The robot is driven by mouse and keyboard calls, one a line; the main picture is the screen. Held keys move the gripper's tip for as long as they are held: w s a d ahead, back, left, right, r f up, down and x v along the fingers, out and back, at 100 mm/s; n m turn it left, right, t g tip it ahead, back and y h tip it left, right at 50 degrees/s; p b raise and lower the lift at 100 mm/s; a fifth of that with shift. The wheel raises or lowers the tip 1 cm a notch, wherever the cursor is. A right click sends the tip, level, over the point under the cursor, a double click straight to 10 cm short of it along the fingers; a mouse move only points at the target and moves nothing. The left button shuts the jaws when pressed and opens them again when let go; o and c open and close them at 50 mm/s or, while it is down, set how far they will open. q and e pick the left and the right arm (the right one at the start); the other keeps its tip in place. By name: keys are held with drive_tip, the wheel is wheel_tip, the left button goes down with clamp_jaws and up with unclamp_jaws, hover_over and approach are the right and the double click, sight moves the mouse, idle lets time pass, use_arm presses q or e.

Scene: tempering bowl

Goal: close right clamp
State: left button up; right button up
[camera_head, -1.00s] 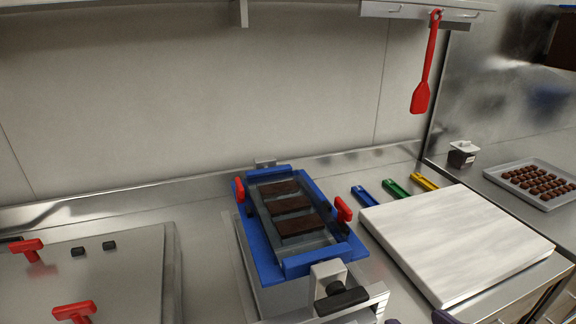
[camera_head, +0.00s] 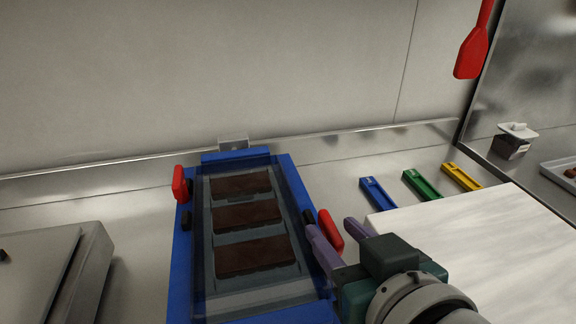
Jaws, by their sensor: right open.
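The blue-framed mold (camera_head: 180,262) stands on the counter, with several dark chocolate bars in its clear tray. The right clamp is a red lever (camera_head: 330,231) at the frame's right edge, standing up and leaning. The left clamp is a red lever (camera_head: 180,184) at the left edge, standing upright. My right gripper (camera_head: 334,240) comes in from the lower right. Its purple fingers are open, one on each side of the right red lever's lower part; I cannot tell whether they touch it. My left gripper is not in view.
A white slab (camera_head: 470,240) lies to the right of my right gripper. Blue (camera_head: 377,194), green (camera_head: 421,186) and yellow (camera_head: 461,177) tools lie behind it. A red spatula (camera_head: 472,52) hangs above. A steel unit (camera_head: 60,270) stands at the left.

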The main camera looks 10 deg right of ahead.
drive_tip(key=shift+x, duration=1.3)
clamp_jaws()
